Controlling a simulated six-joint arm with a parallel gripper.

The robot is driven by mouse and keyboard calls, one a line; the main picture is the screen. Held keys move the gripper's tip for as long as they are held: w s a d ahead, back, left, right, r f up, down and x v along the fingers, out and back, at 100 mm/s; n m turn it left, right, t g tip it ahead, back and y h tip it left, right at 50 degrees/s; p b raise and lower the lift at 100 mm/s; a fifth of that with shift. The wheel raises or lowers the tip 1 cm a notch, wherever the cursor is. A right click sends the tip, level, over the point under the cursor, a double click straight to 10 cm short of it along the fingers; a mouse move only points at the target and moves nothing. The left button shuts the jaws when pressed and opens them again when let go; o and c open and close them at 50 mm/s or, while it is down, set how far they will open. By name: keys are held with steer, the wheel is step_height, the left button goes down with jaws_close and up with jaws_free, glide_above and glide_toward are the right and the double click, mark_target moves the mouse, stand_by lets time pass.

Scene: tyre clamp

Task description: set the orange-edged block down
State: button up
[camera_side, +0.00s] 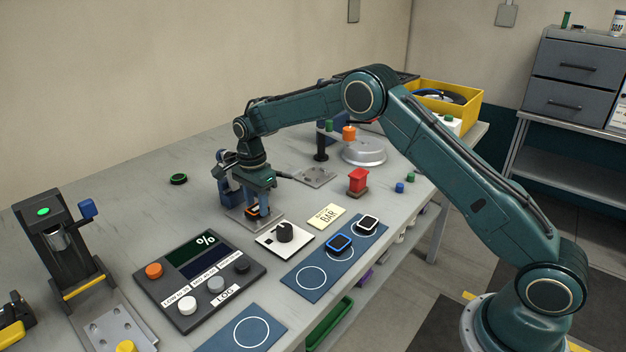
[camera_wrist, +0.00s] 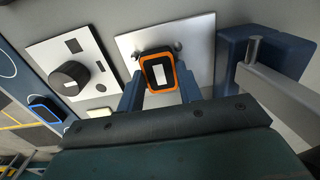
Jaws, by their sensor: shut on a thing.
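The orange-edged block (camera_wrist: 159,72) has a dark face with a white label. It sits between the two blue fingers of my gripper (camera_wrist: 160,88), which is shut on it. In the side view my gripper (camera_side: 258,209) points down over a light metal plate (camera_side: 236,217), and only a little of the block (camera_side: 251,211) shows. The plate (camera_wrist: 202,45) also lies behind the block in the wrist view, with small dark pegs beside the block. I cannot tell whether the block touches the plate.
A blue clamp post (camera_wrist: 238,50) with a metal lever stands close beside the plate. A panel with a black knob (camera_side: 285,233) is close by. Blue-edged (camera_side: 339,243) and white-edged (camera_side: 368,223) blocks lie on a ringed blue mat (camera_side: 305,290). A red object (camera_side: 357,181) stands behind.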

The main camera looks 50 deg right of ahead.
steer(key=shift+r, duration=2.7)
steer(key=shift+s+a+r, duration=0.3)
steer(key=shift+s+r, duration=0.1)
steer(key=shift+r, duration=0.15)
steer(key=s+a+r, duration=0.4)
steer(key=s+r, duration=0.4)
steer(key=s, duration=0.2)
step_height(320, 180, up, 5)
glide_above(312, 275)
step_height(312, 275, down, 20)
steer(key=shift+f, duration=0.1)
steer(key=shift+f, duration=0.1)
